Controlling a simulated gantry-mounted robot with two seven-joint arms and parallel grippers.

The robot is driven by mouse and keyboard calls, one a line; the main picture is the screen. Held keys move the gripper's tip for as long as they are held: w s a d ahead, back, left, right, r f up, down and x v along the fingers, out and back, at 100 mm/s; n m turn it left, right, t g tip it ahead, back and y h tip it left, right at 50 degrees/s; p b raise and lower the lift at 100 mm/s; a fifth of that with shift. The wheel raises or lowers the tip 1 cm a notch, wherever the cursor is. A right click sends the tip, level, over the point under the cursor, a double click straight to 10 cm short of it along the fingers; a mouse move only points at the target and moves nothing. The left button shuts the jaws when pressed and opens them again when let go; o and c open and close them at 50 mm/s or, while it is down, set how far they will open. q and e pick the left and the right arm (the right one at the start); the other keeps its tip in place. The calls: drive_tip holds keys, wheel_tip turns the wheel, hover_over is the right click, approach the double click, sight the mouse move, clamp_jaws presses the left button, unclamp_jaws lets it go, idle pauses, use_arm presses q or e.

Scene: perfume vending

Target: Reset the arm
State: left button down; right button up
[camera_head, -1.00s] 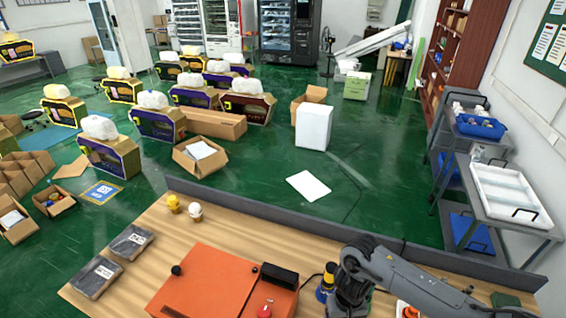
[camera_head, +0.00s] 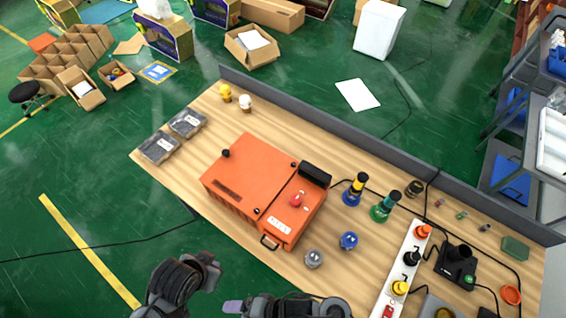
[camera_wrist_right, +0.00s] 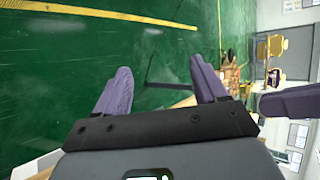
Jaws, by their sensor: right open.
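My right gripper (camera_head: 235,306) shows at the bottom edge of the head view, pointing left, off the table's front edge. In the right wrist view its two purple fingers (camera_wrist_right: 160,85) stand apart with nothing between them. Part of my left arm (camera_head: 180,282) shows at the bottom of the head view, beside the right one; I cannot make out its fingers there. Another purple finger-like part (camera_wrist_right: 292,101) is at the right of the wrist view; I cannot tell for sure whose it is.
The wooden table (camera_head: 190,225) carries an orange box (camera_head: 250,180), a white power strip (camera_head: 397,275), a blue bottle (camera_head: 355,189), a green bottle (camera_head: 384,206) and dark cases (camera_head: 159,147). A grey barrier (camera_head: 400,161) runs along its far edge.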

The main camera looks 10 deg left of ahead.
drive_tip(key=w+d+r+m+t+h+p, duration=0.1)
drive_tip(key=w+d+r+m+t+h, duration=0.15)
drive_tip(key=w+d+t, duration=0.4)
drive_tip(key=w+d+r+m+t+h+p, duration=0.1)
drive_tip(key=w+d+r+h, duration=0.2)
drive_tip(key=d, duration=0.7)
use_arm(q)
wheel_tip(320, 180, up, 3)
drive_tip(key=shift+d+f, duration=0.1)
drive_tip(key=shift+d, duration=0.05)
use_arm(e)
drive_tip(key=d+r+n+g+h, duration=0.1)
drive_tip(key=d+r+n+h, duration=0.1)
drive_tip(key=d, duration=0.7)
drive_tip(key=s+d+r+n+h, duration=0.1)
drive_tip(key=d+r+n+h, duration=0.2)
drive_tip(key=d, duration=0.6)
wheel_tip(320, 180, up, 2)
drive_tip(key=shift+r+n+g, duration=0.2)
drive_tip(key=shift+n+g, duration=0.15)
drive_tip(key=shift+n, duration=0.5)
use_arm(q)
drive_tip(key=c, duration=1.8)
unclamp_jaws()
